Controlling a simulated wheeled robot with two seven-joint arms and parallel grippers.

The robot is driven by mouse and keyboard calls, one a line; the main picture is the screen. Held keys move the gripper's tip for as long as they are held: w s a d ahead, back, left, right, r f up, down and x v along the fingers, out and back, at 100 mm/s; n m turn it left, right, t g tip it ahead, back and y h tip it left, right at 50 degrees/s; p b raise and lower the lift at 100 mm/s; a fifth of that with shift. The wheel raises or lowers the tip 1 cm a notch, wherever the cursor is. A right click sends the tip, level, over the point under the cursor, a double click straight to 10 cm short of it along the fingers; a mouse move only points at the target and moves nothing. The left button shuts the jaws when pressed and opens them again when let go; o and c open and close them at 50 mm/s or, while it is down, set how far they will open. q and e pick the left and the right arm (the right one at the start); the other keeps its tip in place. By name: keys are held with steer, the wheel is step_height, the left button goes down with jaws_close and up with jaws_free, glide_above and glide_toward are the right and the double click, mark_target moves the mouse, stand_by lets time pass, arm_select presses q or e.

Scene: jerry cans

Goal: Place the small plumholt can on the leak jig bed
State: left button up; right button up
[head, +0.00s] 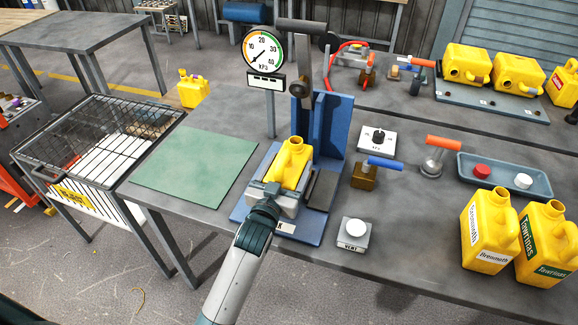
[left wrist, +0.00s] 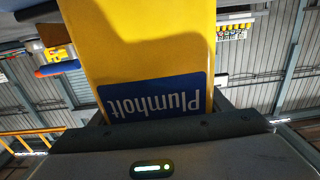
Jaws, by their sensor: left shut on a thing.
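The small yellow Plumholt can (head: 290,168) is at the leak jig, over its grey bed (head: 291,207), with its spout toward the jig's blue upright. I cannot tell whether it rests on the bed or hangs just above it. My left gripper (head: 273,193) is shut on the can from the near side. In the left wrist view the can (left wrist: 135,40) fills the upper middle, its blue Plumholt label upside down above the gripper (left wrist: 155,135). My right gripper is not in view.
The jig has a blue base plate (head: 314,228) and upright (head: 334,127). A green mat (head: 195,165) lies clear to the left. A pressure gauge (head: 263,50) stands behind. A vent button (head: 354,233), a blue-handled valve (head: 368,173) and two larger yellow cans (head: 487,232) stand right.

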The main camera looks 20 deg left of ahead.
arm_select(q)
steer(key=o, duration=1.1)
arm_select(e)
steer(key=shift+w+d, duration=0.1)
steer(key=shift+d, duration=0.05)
arm_select(q)
steer(key=shift+s, duration=0.35)
steer(key=s, duration=0.3)
steer(key=s+b, duration=0.1)
steer(key=s, duration=0.3)
steer(key=s+b, duration=0.1)
steer(key=s, duration=0.3)
steer(key=shift+s+a+r, duration=0.1)
steer(key=shift+s+a, duration=0.05)
steer(key=shift+a, duration=0.1)
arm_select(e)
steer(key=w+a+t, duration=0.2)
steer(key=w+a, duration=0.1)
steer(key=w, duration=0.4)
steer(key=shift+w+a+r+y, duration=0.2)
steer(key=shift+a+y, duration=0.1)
